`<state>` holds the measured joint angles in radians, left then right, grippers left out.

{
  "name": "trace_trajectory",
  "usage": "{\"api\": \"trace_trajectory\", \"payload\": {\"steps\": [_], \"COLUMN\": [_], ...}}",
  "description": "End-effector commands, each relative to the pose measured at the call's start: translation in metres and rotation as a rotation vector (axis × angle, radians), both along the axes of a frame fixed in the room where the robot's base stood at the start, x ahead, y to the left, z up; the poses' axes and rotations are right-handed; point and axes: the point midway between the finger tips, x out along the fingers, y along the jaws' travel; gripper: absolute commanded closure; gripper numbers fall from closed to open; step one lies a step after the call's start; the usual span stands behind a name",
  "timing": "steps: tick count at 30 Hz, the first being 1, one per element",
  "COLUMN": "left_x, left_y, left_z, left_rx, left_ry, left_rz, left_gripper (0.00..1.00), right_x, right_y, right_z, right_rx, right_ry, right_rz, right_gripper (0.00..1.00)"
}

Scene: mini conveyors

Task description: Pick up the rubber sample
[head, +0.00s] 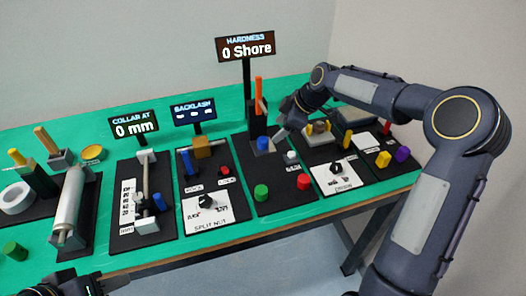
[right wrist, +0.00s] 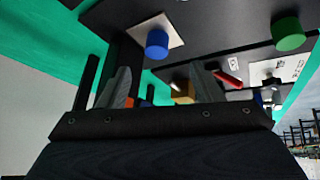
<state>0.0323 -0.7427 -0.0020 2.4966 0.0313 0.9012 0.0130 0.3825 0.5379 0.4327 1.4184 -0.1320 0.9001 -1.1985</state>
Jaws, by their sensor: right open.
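The hardness station board (head: 270,182) holds a blue cylinder (head: 263,143) on a pale pad, a green cylinder (head: 261,192) and a red cylinder (head: 303,182). No label tells which one is the rubber sample. My right gripper (head: 281,133) is just right of the blue cylinder, apart from it. In the right wrist view my right gripper (right wrist: 162,88) is open with nothing held; the blue cylinder (right wrist: 157,42) is beyond the fingertips and the green cylinder (right wrist: 287,35) is off to the right. My left gripper (head: 92,284) is partly in view at the bottom left; its jaws are unclear.
A post with an orange bar (head: 258,95) and the "0 Shore" display (head: 246,48) stand behind the blue cylinder. The split nut board (head: 208,205) is to the left, and a dial board (head: 338,172) is to the right. Green table (head: 110,258) shows between boards.

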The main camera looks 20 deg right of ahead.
Motion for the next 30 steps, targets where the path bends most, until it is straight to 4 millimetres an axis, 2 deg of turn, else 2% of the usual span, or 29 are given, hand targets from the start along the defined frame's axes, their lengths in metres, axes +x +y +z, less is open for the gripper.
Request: {"api": "trace_trajectory", "payload": {"steps": [5, 19, 28, 30], "left_x": [0.000, 0.000, 0.000, 0.000], "left_y": [0.000, 0.000, 0.000, 0.000], "left_z": [-0.001, 0.008, 0.008, 0.008], "left_rx": [0.000, 0.000, 0.000, 0.000], "left_ry": [0.000, 0.000, 0.000, 0.000], "left_rz": [0.000, 0.000, 0.000, 0.000], "left_gripper": [0.64, 0.64, 0.64, 0.64], "right_x": [0.011, 0.031, 0.034, 0.034], "right_y": [0.004, 0.034, 0.036, 0.036], "right_z": [-0.016, -0.065, -0.071, -0.071], "right_rx": [0.004, 0.004, 0.003, 0.003], "right_ry": [-0.010, -0.009, -0.011, -0.011], "right_rz": [0.025, 0.023, 0.021, 0.021], "right_gripper": [0.41, 0.41, 0.41, 0.47]}}
